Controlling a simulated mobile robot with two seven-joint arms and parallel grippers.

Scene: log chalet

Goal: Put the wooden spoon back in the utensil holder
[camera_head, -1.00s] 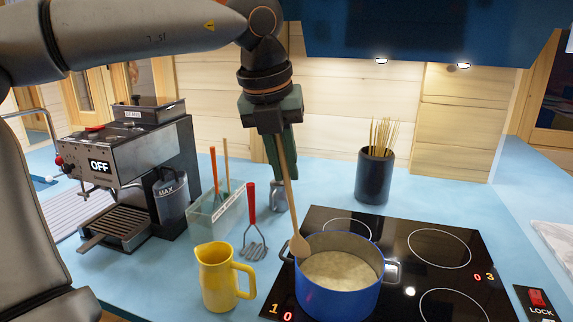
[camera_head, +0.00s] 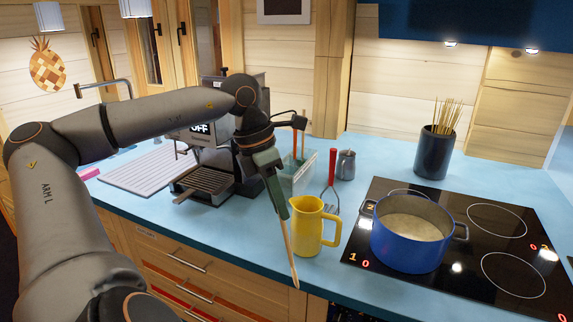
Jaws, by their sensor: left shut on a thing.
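The wooden spoon (camera_head: 290,250) hangs from my left gripper (camera_head: 279,203), which is shut on it. The spoon tilts slightly, its lower end in front of the counter's drawers, left of the yellow jug. A clear, open-topped bin (camera_head: 303,178) stands on the counter behind my gripper and looks like the utensil holder. An orange-handled utensil (camera_head: 295,143) stands in it. My gripper and wrist hide its left part. My right gripper is not in view.
The yellow jug (camera_head: 307,228) stands close right of the spoon. A red-handled masher (camera_head: 332,170) and metal jug (camera_head: 346,164) stand beside the bin. A blue pot (camera_head: 408,250) sits on the hob (camera_head: 480,275). A coffee machine (camera_head: 205,180) is behind my arm.

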